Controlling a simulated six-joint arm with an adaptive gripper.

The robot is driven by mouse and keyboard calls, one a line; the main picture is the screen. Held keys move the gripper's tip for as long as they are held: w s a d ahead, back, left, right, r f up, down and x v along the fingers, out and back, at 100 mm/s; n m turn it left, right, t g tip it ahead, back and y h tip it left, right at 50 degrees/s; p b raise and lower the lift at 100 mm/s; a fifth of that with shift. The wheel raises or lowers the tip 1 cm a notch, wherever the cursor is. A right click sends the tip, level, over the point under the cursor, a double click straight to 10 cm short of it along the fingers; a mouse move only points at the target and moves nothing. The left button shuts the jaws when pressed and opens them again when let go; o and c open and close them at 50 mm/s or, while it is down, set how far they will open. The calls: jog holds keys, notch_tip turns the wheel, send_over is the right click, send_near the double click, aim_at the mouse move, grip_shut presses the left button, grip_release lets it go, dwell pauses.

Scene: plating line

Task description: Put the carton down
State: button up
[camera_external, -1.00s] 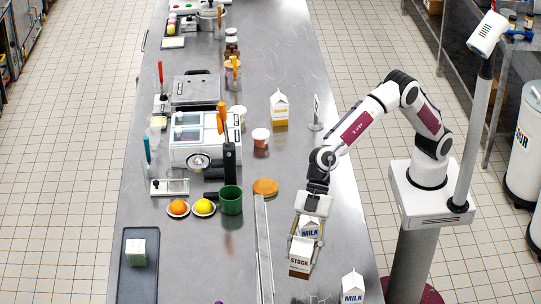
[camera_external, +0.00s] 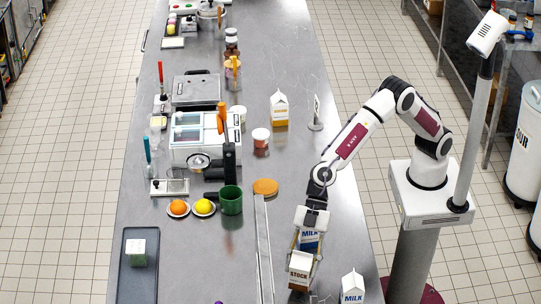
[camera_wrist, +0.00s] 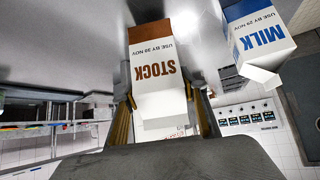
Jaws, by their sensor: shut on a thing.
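The stock carton (camera_external: 299,272), white and brown with STOCK lettering, is between the fingers of my gripper (camera_external: 303,250) over the front right part of the steel counter (camera_external: 215,275). In the wrist view the carton (camera_wrist: 158,75) sits between both fingers of my gripper (camera_wrist: 162,105), its brown end against or close to the grey counter surface. Whether it touches the counter I cannot tell. My gripper is shut on it.
A metal divider (camera_external: 264,245) runs along the left. One milk carton (camera_wrist: 258,38) shows in the wrist view.

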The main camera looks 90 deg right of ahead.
jog(key=shift+f, duration=1.2)
jog(key=shift+f, duration=0.1)
jog(key=o, duration=1.6)
jog(key=shift+f, duration=0.1)
jog(key=shift+c, duration=0.2)
jog(key=shift+r, duration=0.2)
jog(key=shift+s+d+r, duration=0.1)
jog(key=shift+d+r, duration=0.25)
jog(key=v, duration=1.1)
